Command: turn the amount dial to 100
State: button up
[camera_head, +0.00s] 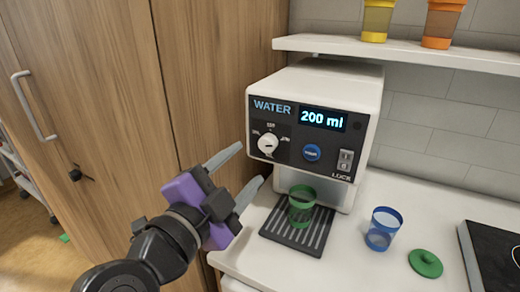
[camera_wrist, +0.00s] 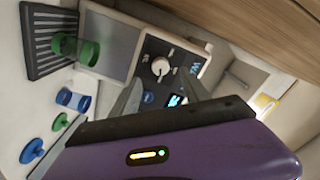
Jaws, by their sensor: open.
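The white water dispenser (camera_head: 318,85) stands on the counter, its dark front panel facing me. Its display (camera_head: 322,119) reads 200 ml. The white amount dial (camera_head: 268,144) is on the panel's left side, with small marks around it that I cannot read surely. The dial also shows in the wrist view (camera_wrist: 160,66). My gripper (camera_head: 243,172) is open and empty, left of and below the dial, apart from it. In the wrist view its fingers (camera_wrist: 165,95) point toward the panel, with the dial beyond them.
A blue button (camera_head: 312,152) and a lock switch (camera_head: 345,160) are right of the dial. A green cup (camera_head: 301,206) stands on the drip tray (camera_head: 285,236). A blue cup (camera_head: 382,229) and green lid (camera_head: 425,263) are to the right. A wooden cabinet (camera_head: 205,70) stands close at left.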

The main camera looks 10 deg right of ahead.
aim_at(264, 147)
jog(key=shift+p+x, duration=0.75)
jog(key=shift+x, duration=2.85)
grip_shut()
